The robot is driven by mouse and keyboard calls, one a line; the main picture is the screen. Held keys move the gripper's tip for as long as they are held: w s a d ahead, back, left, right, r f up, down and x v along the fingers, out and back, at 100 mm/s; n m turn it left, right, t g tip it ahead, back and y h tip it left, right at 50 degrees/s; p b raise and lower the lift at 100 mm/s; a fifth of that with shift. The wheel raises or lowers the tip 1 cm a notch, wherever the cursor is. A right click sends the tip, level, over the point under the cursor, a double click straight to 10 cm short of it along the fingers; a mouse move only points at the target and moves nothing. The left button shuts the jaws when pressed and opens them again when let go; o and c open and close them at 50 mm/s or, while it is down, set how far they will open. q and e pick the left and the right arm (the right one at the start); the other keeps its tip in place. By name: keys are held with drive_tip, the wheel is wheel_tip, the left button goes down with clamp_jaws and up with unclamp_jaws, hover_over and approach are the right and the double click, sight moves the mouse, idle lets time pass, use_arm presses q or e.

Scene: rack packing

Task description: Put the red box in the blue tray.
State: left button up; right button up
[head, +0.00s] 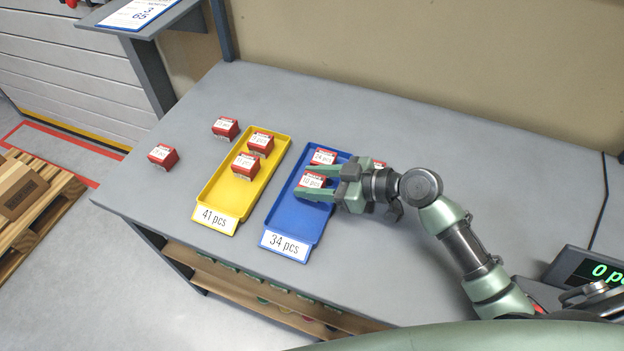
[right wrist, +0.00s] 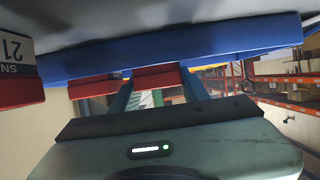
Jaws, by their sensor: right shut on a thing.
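The blue tray (head: 287,222), labelled 34 pcs, lies on the grey table. My right gripper (head: 314,182) reaches in from the right over the tray, shut on a red box (head: 312,179) with a white label. The held box is inside the tray's outline; whether it touches the tray floor cannot be told. Another red box (head: 323,157) sits in the tray just behind it. In the right wrist view, a red box (right wrist: 157,76) shows between my fingers (right wrist: 156,88), and the blue tray wall (right wrist: 170,48) crosses above. My left gripper is not in view.
The yellow tray (head: 212,194), left of the blue one, holds two red boxes (head: 260,142). Two loose red boxes (head: 163,156) stand further left. Another red box (head: 378,164) is partly hidden behind my right gripper. A display (head: 590,270) stands at the right. The front table area is clear.

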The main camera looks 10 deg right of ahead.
drive_tip(key=shift+f, duration=0.2)
drive_tip(key=o, duration=1.2)
drive_tip(key=shift+r, duration=0.1)
drive_tip(key=shift+c, duration=0.2)
drive_tip(key=shift+r, duration=0.25)
drive_tip(key=shift+s+d, duration=0.2)
drive_tip(key=shift+d, duration=0.1)
drive_tip(key=b+v, duration=0.2)
drive_tip(key=v, duration=0.8)
drive_tip(key=shift+s+d, duration=0.2)
drive_tip(key=shift+s+d+r, duration=0.2)
drive_tip(key=shift+r, duration=0.1)
